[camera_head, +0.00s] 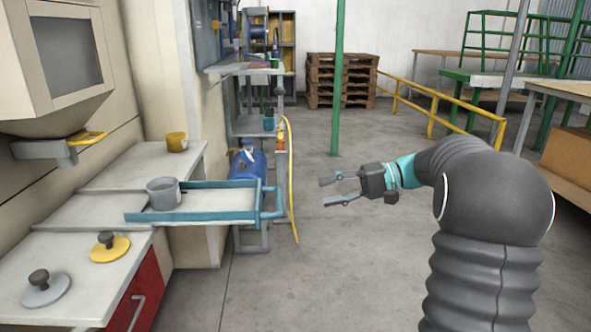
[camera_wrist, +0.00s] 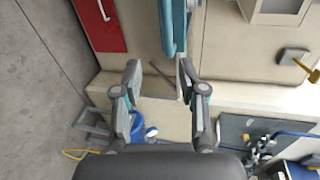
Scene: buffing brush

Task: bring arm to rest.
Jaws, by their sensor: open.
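My gripper (camera_head: 333,190) is at the end of my arm, held out over the open floor to the right of the counter. Its two fingers are spread apart with nothing between them. In the wrist view the gripper (camera_wrist: 158,75) also shows open and empty, with the cabinet side and the tray's edge beyond it. My arm is bent, and it touches nothing that I can see.
A teal-edged tray (camera_head: 205,201) juts from the counter (camera_head: 85,205), with a grey pot (camera_head: 163,193) at its left end. A yellow mug (camera_head: 177,142) and two lids stand on the counter. A green post (camera_head: 337,95) and yellow railing (camera_head: 435,100) stand behind. The floor between is clear.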

